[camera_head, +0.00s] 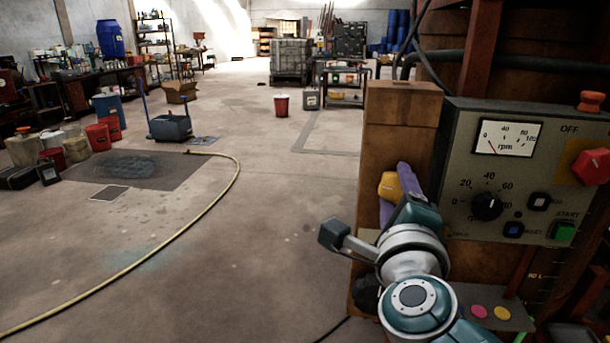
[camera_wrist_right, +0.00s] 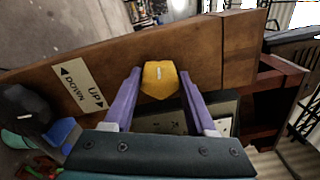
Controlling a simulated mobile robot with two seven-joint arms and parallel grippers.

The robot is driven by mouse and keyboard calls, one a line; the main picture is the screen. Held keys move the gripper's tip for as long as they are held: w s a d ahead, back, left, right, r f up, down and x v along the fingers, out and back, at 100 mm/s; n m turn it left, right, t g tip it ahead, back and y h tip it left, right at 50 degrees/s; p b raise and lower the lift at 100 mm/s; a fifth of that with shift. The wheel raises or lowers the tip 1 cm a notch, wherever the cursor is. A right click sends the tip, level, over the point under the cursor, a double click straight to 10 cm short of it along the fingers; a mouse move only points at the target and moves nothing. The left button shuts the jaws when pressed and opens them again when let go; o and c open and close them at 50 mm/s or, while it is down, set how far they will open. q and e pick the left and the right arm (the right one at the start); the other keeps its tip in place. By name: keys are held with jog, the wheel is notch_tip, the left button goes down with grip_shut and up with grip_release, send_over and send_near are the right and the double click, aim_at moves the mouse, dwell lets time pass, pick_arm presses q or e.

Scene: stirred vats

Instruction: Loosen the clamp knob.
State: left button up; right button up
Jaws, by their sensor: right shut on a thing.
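The clamp knob (camera_head: 388,186) is a yellow-orange, faceted knob on the side of the brown post at the left of the control panel. It also shows in the right wrist view (camera_wrist_right: 160,80), with a small pale mark on its face. My right gripper (camera_head: 397,190) has purple fingers, one on each side of the knob. In the right wrist view the gripper (camera_wrist_right: 160,77) is shut on the knob, with the fingertips at its two sides. My wrist hides part of the post below. My left gripper is not in view.
The control panel (camera_head: 465,195) with an rpm dial, knobs and buttons stands close at the right of my arm. An UP/DOWN label (camera_wrist_right: 82,84) and a black round knob (camera_wrist_right: 25,108) are on the post. A yellow hose (camera_head: 215,200) lies on the open floor at left.

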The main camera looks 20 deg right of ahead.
jog(key=n+p, duration=0.1)
jog(key=n, duration=0.3)
jog(key=shift+n+p, duration=0.45)
jog(key=shift+n, duration=1.65)
jog(key=o, duration=1.4)
